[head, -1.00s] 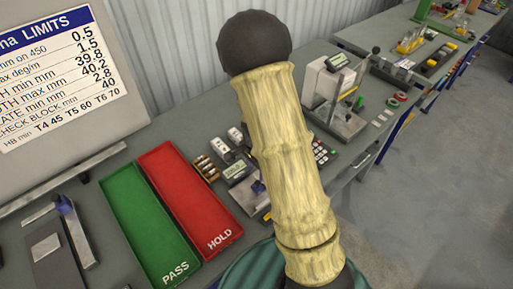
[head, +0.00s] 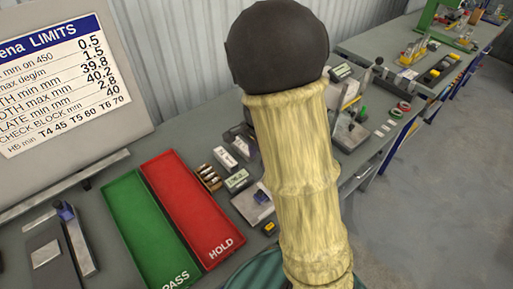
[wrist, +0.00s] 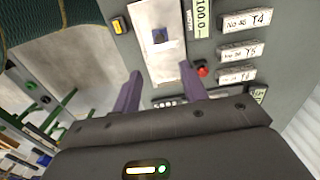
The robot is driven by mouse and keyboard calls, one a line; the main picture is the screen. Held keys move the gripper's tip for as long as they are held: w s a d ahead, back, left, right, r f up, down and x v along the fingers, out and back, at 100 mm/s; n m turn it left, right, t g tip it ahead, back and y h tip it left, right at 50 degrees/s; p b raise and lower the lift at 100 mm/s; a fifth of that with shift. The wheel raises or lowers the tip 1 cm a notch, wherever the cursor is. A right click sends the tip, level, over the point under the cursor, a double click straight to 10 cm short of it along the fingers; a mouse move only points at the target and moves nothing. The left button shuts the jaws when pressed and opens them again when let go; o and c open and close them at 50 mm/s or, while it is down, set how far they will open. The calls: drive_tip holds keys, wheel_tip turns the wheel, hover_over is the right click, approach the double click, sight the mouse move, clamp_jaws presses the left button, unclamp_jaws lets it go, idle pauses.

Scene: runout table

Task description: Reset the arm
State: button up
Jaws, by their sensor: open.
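My arm, in a cream ribbed sleeve with a dark rounded joint at its top, rises through the middle of the head view and hides part of the bench. My gripper is hidden in the head view. In the wrist view my gripper (wrist: 160,68) shows two purple fingers spread apart, with nothing held between them. Beyond the fingers lies a pale metal plate (wrist: 165,55) with a small dark blue piece on it.
Left of my arm on the bench lie a green PASS tray (head: 150,235) and a red HOLD tray (head: 190,205), both empty. A LIMITS board (head: 60,75) stands behind. The wrist view shows labelled blocks (wrist: 243,50) and a red knob (wrist: 201,71). Open floor (head: 440,190) is at right.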

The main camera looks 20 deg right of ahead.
drive_tip(key=shift+s, duration=0.1)
drive_tip(key=s+a+r+n+t, duration=0.1)
drive_tip(key=s+r+n+t, duration=0.1)
drive_tip(key=s+n, duration=0.7)
drive_tip(key=n, duration=0.4)
drive_tip(key=shift+s+a+n+t+b, duration=0.3)
drive_tip(key=shift+s+a, duration=0.05)
